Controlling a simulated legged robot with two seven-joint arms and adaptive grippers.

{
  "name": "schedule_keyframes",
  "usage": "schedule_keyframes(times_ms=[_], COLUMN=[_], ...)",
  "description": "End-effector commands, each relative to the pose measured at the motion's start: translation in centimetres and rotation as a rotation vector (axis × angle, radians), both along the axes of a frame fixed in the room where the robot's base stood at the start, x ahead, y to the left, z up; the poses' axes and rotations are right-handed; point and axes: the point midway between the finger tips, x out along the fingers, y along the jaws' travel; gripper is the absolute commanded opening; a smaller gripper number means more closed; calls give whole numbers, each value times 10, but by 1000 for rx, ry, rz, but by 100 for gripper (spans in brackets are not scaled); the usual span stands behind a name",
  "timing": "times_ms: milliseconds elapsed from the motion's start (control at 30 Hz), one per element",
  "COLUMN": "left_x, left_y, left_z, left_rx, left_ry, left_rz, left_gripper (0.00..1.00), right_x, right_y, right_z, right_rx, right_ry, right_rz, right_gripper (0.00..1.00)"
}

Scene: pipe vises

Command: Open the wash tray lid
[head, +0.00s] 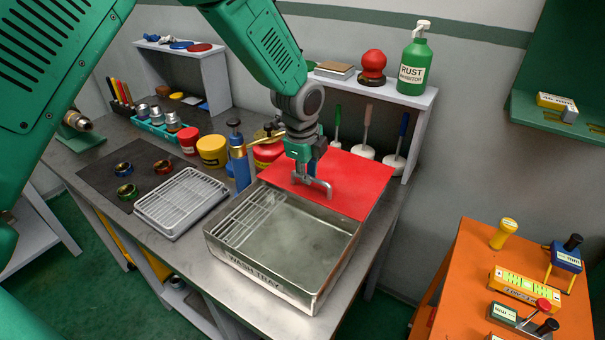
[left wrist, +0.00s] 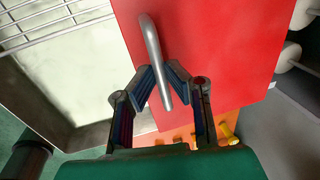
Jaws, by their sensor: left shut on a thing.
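The metal wash tray (head: 262,281) stands on the bench in the head view. Its front part is uncovered and shows a bare metal floor and a wire rack (head: 248,217) at the left. The red lid (head: 356,182) is at the tray's far side. My left gripper (head: 309,172) is over the lid's near edge. In the left wrist view, its fingers (left wrist: 164,84) are shut on the lid's grey bar handle (left wrist: 151,42), one on each side. The red lid (left wrist: 225,45) fills the upper right there. My right gripper is not in view.
A white slotted tray (head: 181,202) and a dark mat with several rings (head: 124,169) lie to the left. Bottles and jars (head: 212,151) stand close behind the tray. A shelf with a green bottle (head: 415,62) and brushes is behind the lid. An orange table (head: 468,262) stands at right.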

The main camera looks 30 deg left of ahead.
Motion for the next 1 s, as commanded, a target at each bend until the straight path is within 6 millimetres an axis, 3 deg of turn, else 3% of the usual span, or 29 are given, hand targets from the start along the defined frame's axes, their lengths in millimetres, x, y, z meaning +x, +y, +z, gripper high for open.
schedule_keyframes(times_ms=[533, 600, 1000], left_x=[6, 6, 6], left_y=[2, 2, 0], left_z=[-3, -3, 4], left_rx=[3, 3, 1], left_ry=[8, 8, 4], left_rz=[0, 0, -1], left_gripper=[0, 31, 31], right_x=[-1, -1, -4], right_y=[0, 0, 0], right_z=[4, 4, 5], right_rx=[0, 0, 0], right_ry=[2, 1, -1], right_rz=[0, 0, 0], right_gripper=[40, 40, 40])
